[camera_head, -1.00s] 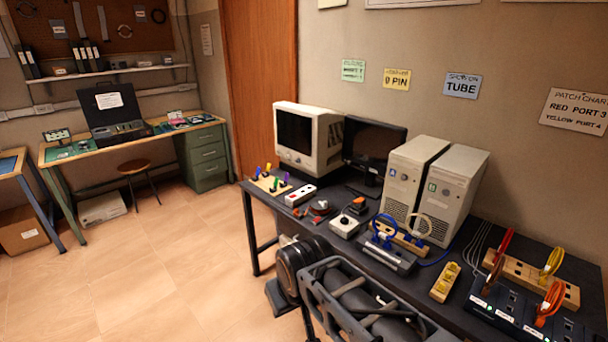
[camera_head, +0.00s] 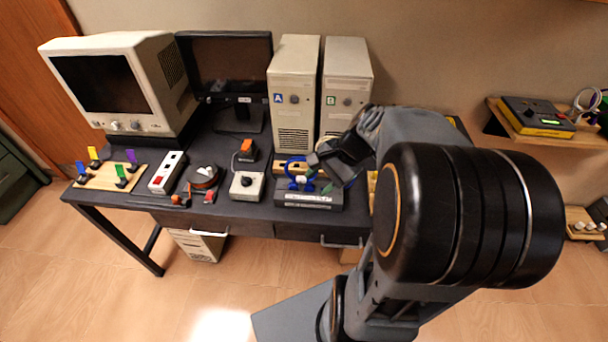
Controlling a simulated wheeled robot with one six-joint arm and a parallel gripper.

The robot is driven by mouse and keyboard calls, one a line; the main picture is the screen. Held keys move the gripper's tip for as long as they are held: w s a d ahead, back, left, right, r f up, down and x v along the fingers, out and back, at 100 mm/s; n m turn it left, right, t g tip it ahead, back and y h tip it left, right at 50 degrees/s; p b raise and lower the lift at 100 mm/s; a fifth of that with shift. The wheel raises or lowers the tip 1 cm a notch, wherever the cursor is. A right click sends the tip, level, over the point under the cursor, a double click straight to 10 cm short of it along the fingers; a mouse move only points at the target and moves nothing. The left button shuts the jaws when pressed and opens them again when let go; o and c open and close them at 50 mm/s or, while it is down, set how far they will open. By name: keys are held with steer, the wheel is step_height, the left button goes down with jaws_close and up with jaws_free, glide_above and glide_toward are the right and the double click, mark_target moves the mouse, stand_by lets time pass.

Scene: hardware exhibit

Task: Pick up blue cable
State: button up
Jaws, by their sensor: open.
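The blue cable (camera_head: 291,168) is a coiled loop standing on a dark grey box (camera_head: 308,200) near the desk's front edge, below tower A. My gripper (camera_head: 319,173) comes in from the right, tilted down to the left, its tips just right of the loop. Its jaws are open. My gripper and arm partly cover the right side of the loop and box. I cannot tell whether a finger touches the cable.
Towers A (camera_head: 292,95) and B (camera_head: 345,85) stand close behind. A white box with a black knob (camera_head: 247,187) is to the left. Monitors stand at the back left. My arm hides the desk's right part. A wooden shelf (camera_head: 505,118) is at the right.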

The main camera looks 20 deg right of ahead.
steer(key=w+d+f+m+t+y+b, duration=0.1)
steer(key=d+f+m+t+y, duration=0.15)
steer(key=d+m, duration=0.35)
steer(key=w+d+f+m+t+y+b, duration=0.1)
steer(key=w+d+m+t, duration=0.1)
steer(key=d+m+t, duration=0.35)
steer(key=shift+m+g, duration=0.35)
steer(key=shift+g, duration=0.15)
steer(key=shift+w+d+p+x, duration=0.15)
steer(key=shift+d+p+x, duration=0.1)
steer(key=shift+x, duration=1.75)
steer(key=shift+w+d+p+x, duration=0.1)
steer(key=shift+w+p+x, duration=0.15)
steer(key=shift+x, duration=1.75)
steer(key=shift+w+d+p+x, duration=0.1)
steer(key=shift+d+p+x, duration=0.15)
steer(key=shift+x, duration=1.75)
steer(key=shift+f, duration=0.2)
jaws_close()
